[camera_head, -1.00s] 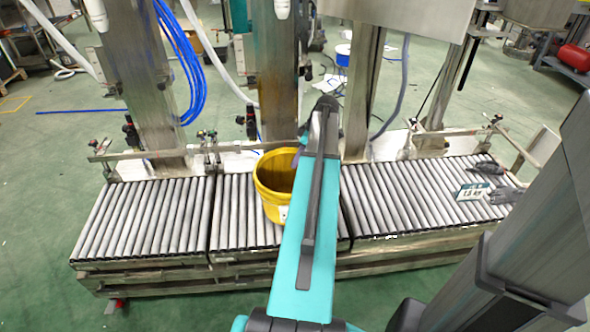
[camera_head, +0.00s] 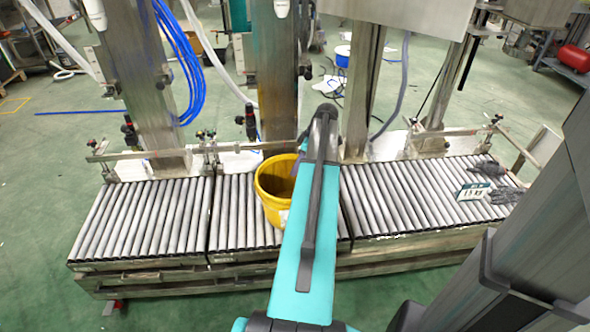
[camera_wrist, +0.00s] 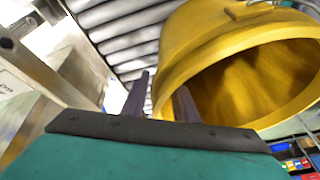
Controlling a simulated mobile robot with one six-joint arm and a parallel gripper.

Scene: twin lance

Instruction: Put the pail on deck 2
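The yellow pail (camera_head: 268,190) is at the middle roller section (camera_head: 231,215), upright in the head view. I cannot tell whether its base touches the rollers. The arm hides its right side. In the wrist view the pail (camera_wrist: 190,50) fills the upper right, with its open mouth facing the camera. My gripper (camera_wrist: 164,82) has one finger outside the pail's rim and one inside, with the rim filling the gap. In the head view my gripper (camera_head: 299,153) is mostly hidden behind the arm end. No deck number is readable.
The left roller section (camera_head: 140,220) is empty. The right section (camera_head: 415,195) holds a small sign (camera_head: 474,190) and dark gloves (camera_head: 502,196) at its far right end. Steel columns (camera_head: 277,75) and a low guide rail (camera_head: 225,147) stand behind the rollers.

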